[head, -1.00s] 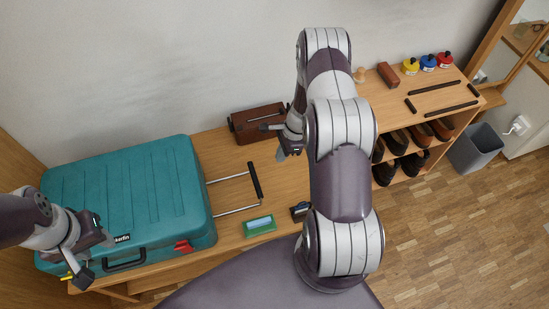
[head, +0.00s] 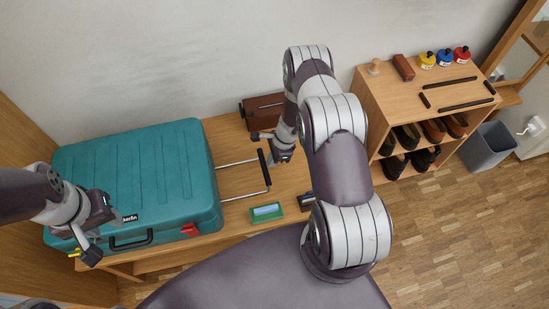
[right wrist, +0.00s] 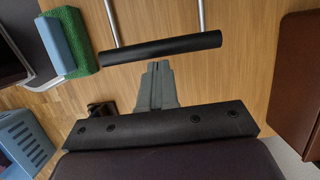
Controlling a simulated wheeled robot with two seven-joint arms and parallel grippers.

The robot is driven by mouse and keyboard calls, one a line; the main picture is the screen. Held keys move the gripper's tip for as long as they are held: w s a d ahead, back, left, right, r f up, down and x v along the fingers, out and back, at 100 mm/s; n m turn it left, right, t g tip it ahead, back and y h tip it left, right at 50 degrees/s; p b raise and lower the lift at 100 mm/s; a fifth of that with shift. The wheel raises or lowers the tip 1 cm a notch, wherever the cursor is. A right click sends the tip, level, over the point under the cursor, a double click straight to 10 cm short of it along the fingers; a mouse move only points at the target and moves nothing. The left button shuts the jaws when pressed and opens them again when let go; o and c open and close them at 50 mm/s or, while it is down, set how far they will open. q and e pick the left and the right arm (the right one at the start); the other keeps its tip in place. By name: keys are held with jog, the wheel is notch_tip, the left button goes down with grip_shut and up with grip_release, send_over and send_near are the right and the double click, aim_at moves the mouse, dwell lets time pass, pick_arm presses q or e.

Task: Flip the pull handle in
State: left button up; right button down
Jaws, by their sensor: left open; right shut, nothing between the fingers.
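A teal suitcase (head: 140,175) lies flat on the wooden bench. Its pull handle, a black grip bar (head: 264,171) on two metal rods, is extended from the suitcase's right side. The bar also shows in the right wrist view (right wrist: 160,48). My right gripper (head: 282,156) is shut and empty, just to the right of the bar, on its outer side. In the right wrist view its closed fingertips (right wrist: 157,68) are close to the bar; I cannot tell if they touch. My left gripper (head: 93,228) is open and empty over the suitcase's front left.
A green-and-blue block (head: 267,212) lies near the bench's front edge, below the handle. A dark item (head: 306,202) is beside it. A brown box (head: 262,107) stands behind the handle against the wall. A shoe shelf (head: 372,85) stands to the right.

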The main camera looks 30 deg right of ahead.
jog(key=w+a, duration=0.1)
jog(key=a, duration=0.3)
jog(key=w+a+b, duration=0.1)
jog(key=a, duration=0.3)
jog(key=w+a+b, duration=0.1)
jog(key=a, duration=0.3)
jog(key=shift+a, duration=0.35)
pick_arm(q)
notch_tip(320, 180, down, 2)
pick_arm(e)
jog(key=shift+s, duration=0.1)
pick_arm(q)
jog(key=shift+s+d+r+p, duration=0.25)
jog(key=shift+d+r+p, duration=0.45)
jog(key=shift+r+p, duration=0.3)
pick_arm(e)
jog(key=s+d+r, duration=0.1)
jog(key=d+r, duration=0.5)
jog(key=r, duration=0.4)
jog(key=shift+s+d+r, duration=0.15)
jog(key=shift+d+r, duration=0.1)
jog(key=shift+d, duration=0.1)
